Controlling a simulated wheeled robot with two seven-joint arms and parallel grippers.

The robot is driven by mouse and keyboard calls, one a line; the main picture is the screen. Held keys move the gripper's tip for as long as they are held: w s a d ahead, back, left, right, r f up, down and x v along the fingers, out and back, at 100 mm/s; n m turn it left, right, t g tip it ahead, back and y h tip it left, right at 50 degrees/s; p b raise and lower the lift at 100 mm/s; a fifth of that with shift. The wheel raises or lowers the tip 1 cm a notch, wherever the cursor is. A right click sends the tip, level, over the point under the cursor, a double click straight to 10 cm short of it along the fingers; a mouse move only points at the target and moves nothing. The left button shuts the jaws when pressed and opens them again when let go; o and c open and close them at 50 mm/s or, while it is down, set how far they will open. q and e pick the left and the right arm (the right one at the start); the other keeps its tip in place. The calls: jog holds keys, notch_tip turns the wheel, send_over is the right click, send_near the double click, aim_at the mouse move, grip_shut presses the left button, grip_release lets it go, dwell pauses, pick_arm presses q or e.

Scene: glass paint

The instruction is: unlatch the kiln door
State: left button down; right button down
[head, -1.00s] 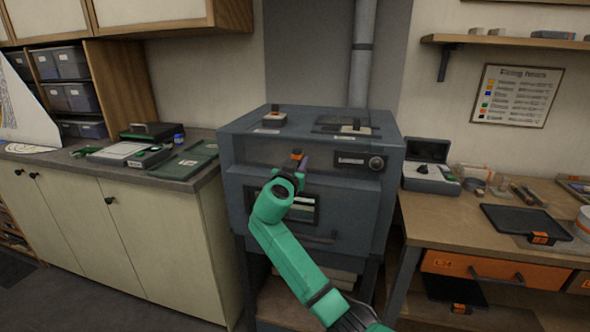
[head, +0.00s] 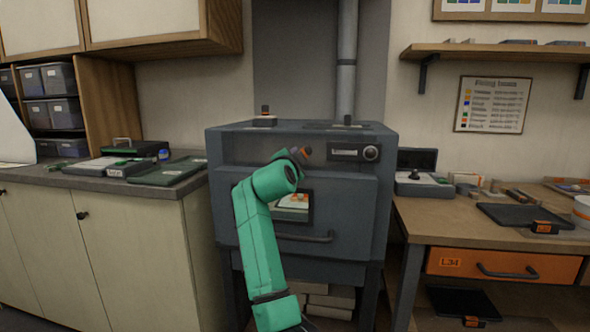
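The dark blue-grey kiln (head: 340,207) stands in the middle, and its front door looks closed. The door has a small window (head: 292,207) and a dark bar handle (head: 303,238). A small orange-tipped dark piece (head: 306,153) sticks out at the upper front, just past my green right wrist. It looks like the latch lever, tilted, but I cannot be sure. My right arm reaches up from the bottom to this spot. The wrist hides the fingers, so I cannot tell whether they touch or grip the piece. My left gripper is not in view.
A control panel with a round knob (head: 370,153) is right of the wrist. A grey counter (head: 97,184) with trays is at left. A wooden workbench (head: 430,222) with an orange drawer (head: 505,265) is at right, close to the kiln.

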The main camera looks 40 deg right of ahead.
jog(key=m+b, duration=0.1)
jog(key=f+m, duration=0.1)
jog(key=m, duration=0.1)
jog(key=shift+s+d+b, duration=0.1)
jog(key=shift+b, duration=0.25)
jog(key=shift+m, duration=0.4)
jog(key=shift+f+m+b, duration=0.1)
jog(key=shift+m+b, duration=0.2)
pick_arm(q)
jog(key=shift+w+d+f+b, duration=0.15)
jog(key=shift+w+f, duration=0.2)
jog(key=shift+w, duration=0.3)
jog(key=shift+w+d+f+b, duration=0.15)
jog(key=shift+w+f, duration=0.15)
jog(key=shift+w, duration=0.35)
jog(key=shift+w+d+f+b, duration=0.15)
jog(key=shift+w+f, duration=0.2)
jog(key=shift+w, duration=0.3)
pick_arm(e)
jog(key=shift+f+m, duration=0.15)
jog(key=shift+m, duration=1.15)
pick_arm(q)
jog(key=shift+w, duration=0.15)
pick_arm(e)
jog(key=c, duration=0.6)
grip_release()
jog(key=shift+s, duration=0.1)
jog(key=shift+c, duration=0.2)
